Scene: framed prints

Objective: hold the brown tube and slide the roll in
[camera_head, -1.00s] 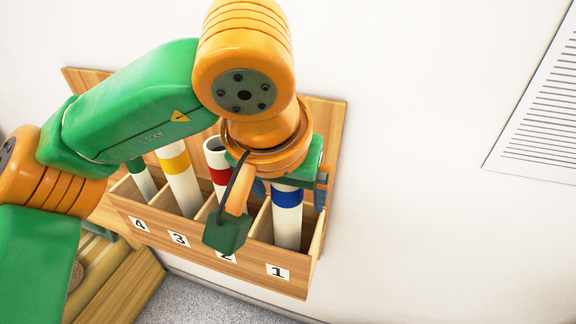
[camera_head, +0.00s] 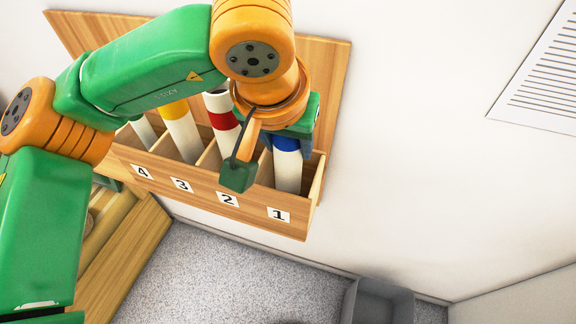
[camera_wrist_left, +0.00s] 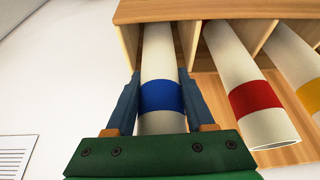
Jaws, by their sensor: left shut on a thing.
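A white roll with a blue band (camera_head: 287,172) stands in compartment 1 of the wooden wall rack (camera_head: 245,205). My left gripper (camera_head: 288,143) is shut on this roll near its blue band, close to its upper end. In the left wrist view the two blue fingers of the gripper (camera_wrist_left: 158,82) lie on either side of the blue-banded roll (camera_wrist_left: 159,60). The roll's lower part is still inside the compartment. I see no brown tube in these views. My right gripper is not in view.
A red-banded roll (camera_head: 221,112), a yellow-banded roll (camera_head: 180,130) and another white roll (camera_head: 145,132) stand in the other compartments. A grey bin (camera_head: 378,302) is on the speckled floor. A printed sheet (camera_head: 545,75) hangs at right. The wall between is clear.

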